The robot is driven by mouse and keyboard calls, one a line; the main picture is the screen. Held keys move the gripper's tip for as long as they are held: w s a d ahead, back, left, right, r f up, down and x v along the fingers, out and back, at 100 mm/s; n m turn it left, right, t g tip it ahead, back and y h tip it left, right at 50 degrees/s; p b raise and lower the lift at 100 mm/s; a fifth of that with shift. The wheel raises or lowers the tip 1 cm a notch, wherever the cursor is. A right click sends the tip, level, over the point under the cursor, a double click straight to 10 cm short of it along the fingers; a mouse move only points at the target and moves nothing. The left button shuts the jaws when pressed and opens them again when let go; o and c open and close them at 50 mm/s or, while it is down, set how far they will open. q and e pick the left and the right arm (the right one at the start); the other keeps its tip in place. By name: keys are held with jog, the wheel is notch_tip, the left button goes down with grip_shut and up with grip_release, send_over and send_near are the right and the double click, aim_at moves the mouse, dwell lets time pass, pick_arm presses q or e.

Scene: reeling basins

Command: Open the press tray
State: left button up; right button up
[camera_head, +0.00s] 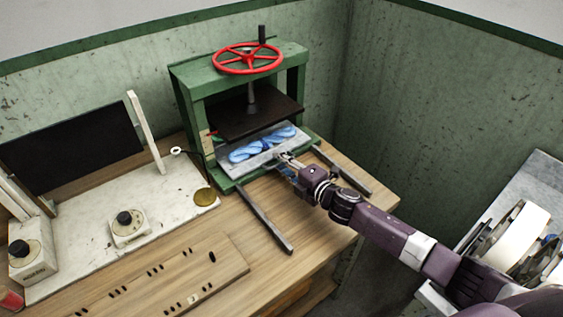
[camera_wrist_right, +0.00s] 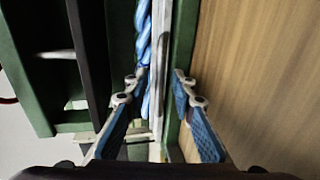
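The press (camera_head: 189,88) is a green frame with a red handwheel (camera_head: 248,58) on top and a dark plate (camera_head: 256,112) under its screw. The grey press tray (camera_head: 238,169) lies low in the frame, below the raised plate, with twisted blue skeins (camera_head: 262,145) on it. My right gripper (camera_head: 282,156) is at the tray's front edge. In the right wrist view its fingers (camera_wrist_right: 158,82) stand apart, on either side of the tray's pale front wall (camera_wrist_right: 162,50); contact cannot be told. My left gripper is not in view.
Two dark rails, a left one (camera_head: 265,220) and a right one (camera_head: 342,170), extend forward from the press over the wooden table (camera_head: 315,215). A pale panel with a knob box (camera_head: 130,228) lies left. Green walls stand behind and right.

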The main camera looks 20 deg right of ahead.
grip_shut()
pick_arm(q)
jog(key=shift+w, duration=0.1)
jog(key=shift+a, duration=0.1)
pick_arm(e)
jog(key=shift+a, duration=0.1)
dwell(0.3)
